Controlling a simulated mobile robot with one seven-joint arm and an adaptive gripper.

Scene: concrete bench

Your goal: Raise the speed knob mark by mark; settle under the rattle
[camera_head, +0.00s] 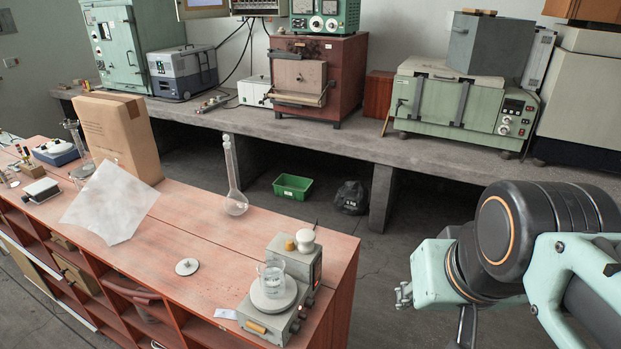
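A small grey stirrer-like device (257,324) sits at the right end of the reddish wooden bench. A glass beaker (272,280) stands upright on its round plate (262,304). Small knobs (303,312) show on its right side; their marks are too small to read, and I cannot tell which one is the speed knob. My arm is at the lower right, apart from the device.
Behind the device stands a grey box (297,260) with a white round-topped piece (305,240). A long-necked flask (235,200), a small disc (187,267), a paper sheet (110,203) and a cardboard box (118,132) are farther left. Open floor (385,270) lies between bench and arm.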

